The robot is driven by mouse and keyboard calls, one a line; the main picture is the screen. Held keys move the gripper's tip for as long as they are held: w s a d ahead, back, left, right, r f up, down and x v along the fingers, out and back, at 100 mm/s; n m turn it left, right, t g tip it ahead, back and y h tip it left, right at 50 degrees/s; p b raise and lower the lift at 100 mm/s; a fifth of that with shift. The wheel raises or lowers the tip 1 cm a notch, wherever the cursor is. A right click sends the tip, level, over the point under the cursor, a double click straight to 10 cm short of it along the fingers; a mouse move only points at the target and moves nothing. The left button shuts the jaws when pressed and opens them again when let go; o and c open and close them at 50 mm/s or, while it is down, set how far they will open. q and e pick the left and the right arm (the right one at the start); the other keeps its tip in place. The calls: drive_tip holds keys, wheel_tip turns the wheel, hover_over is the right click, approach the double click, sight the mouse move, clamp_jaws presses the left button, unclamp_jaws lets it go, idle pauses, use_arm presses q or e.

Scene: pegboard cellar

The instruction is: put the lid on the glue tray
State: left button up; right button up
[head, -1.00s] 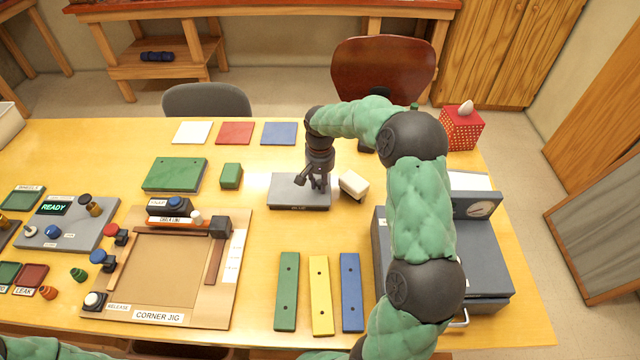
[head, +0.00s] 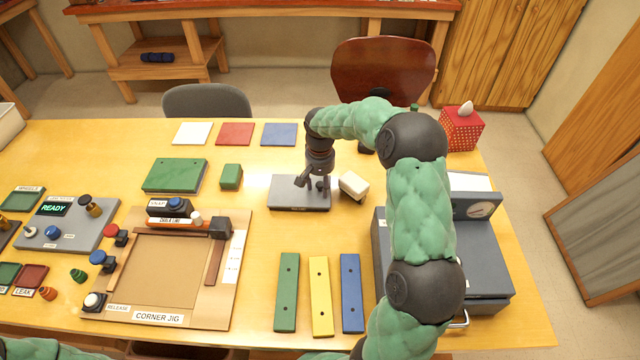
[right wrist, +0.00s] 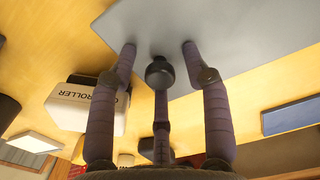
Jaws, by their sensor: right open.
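The grey glue tray (head: 285,199) lies on the table near the middle, with a small label on its front edge. Its top looks flat and plain grey, also in the right wrist view (right wrist: 240,35); I cannot tell a separate lid from the tray. My right gripper (head: 315,187) is over the right part of this grey top, fingers pointing down. In the right wrist view its fingers (right wrist: 160,52) are spread apart over the grey surface. A dark round part shows between them; whether it is a knob or a finger joint is unclear. My left gripper is out of view.
Coloured strips (head: 320,295) lie in front, a grey machine (head: 480,265) at right, the corner jig (head: 165,318) at left.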

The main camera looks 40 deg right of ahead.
wheel_tip(320, 180, up, 12)
drive_tip(key=p, duration=0.3)
drive_tip(key=shift+r, duration=0.2)
idle(0.4)
